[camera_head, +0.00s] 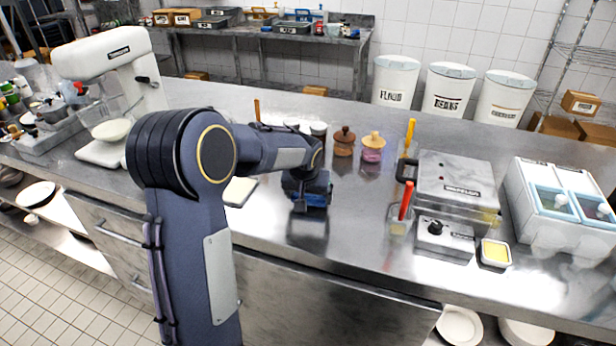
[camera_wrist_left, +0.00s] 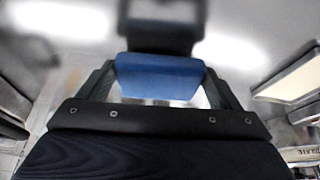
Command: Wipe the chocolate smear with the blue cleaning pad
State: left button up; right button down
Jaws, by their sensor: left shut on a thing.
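My left gripper (camera_head: 308,196) is over the steel counter (camera_head: 345,235), near its front edge and pointing down. It is shut on the blue cleaning pad (camera_wrist_left: 160,76), which spans between its two fingers in the left wrist view. In the head view a little of the pad's blue (camera_head: 316,199) shows at the gripper's lower end. A dark reflection lies on the counter just below it. I cannot tell whether the pad touches the steel. I cannot make out the chocolate smear; the arm and gripper hide part of the counter. My right gripper is not in view.
A grey press machine (camera_head: 455,185) stands to the right, with a red-handled tool (camera_head: 405,200) beside it. Wooden-topped jars (camera_head: 344,142) stand behind the gripper. A pale flat board (camera_head: 240,191) lies to its left. The counter between gripper and press is mostly clear.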

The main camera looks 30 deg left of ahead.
pick_arm(q)
jog(key=shift+w+r, duration=0.2)
jog(key=shift+r, duration=0.45)
jog(key=shift+w+a+r+p, duration=0.1)
jog(key=shift+r+p, duration=0.2)
jog(key=shift+p, duration=0.2)
jog(key=shift+r+p, duration=0.55)
jog(key=shift+r, duration=0.35)
jog(key=shift+r+p, duration=1)
jog(key=shift+r, duration=0.35)
